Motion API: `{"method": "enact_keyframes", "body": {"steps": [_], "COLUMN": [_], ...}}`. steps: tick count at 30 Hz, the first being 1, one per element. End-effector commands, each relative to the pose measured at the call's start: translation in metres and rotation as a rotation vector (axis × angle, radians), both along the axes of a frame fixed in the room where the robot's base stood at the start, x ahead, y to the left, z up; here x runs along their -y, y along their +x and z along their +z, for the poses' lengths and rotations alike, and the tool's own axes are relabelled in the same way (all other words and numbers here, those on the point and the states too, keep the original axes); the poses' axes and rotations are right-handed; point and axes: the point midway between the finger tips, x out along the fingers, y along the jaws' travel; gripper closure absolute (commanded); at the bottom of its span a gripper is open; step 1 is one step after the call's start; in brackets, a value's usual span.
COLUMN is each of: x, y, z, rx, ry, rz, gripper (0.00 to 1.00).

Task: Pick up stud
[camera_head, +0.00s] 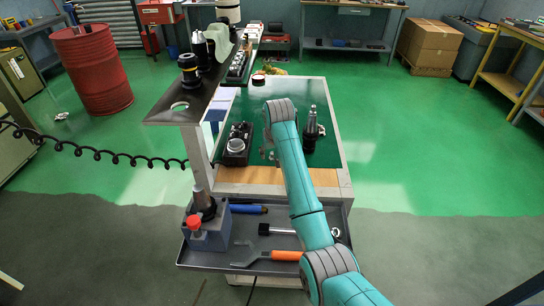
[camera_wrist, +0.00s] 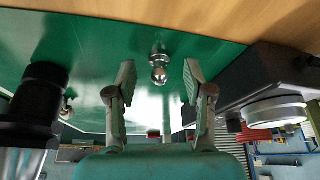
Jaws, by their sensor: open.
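A small silver stud (camera_wrist: 158,68) with a rounded head is on the green mat in the wrist view, near the wooden edge strip. My gripper (camera_wrist: 159,76) is open, with one finger to each side of the stud in the picture. A gap shows between each finger and the stud, and nothing is held. How far the stud lies beyond the fingertips I cannot tell. In the head view my arm reaches over the cart top, and the arm hides most of the gripper. I cannot make out the stud clearly there.
A black tool holder (camera_head: 311,132) stands right of my arm. A black box with a round metal part (camera_head: 237,146) stands left. A raised dark shelf (camera_head: 174,107) is at the left. A grey tray (camera_head: 270,267) with tools is in front. The mat's far part is mostly clear.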

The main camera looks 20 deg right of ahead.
Motion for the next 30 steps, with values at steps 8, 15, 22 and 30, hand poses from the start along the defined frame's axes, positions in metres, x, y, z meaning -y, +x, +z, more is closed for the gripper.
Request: {"method": "enact_keyframes", "body": {"steps": [8,15,22,30], "x": [0.0,0.0,0.0,0.0], "y": [0.001,0.001,0.001,0.002], "z": [-0.002,-0.002,-0.002,0.021], "rx": [0.002,0.001,0.002,0.005], "ry": [0.0,0.0,0.0,0.0], "rz": [0.0,0.0,0.0,0.0], "gripper": [0.48,1.0,1.0,1.0]}}
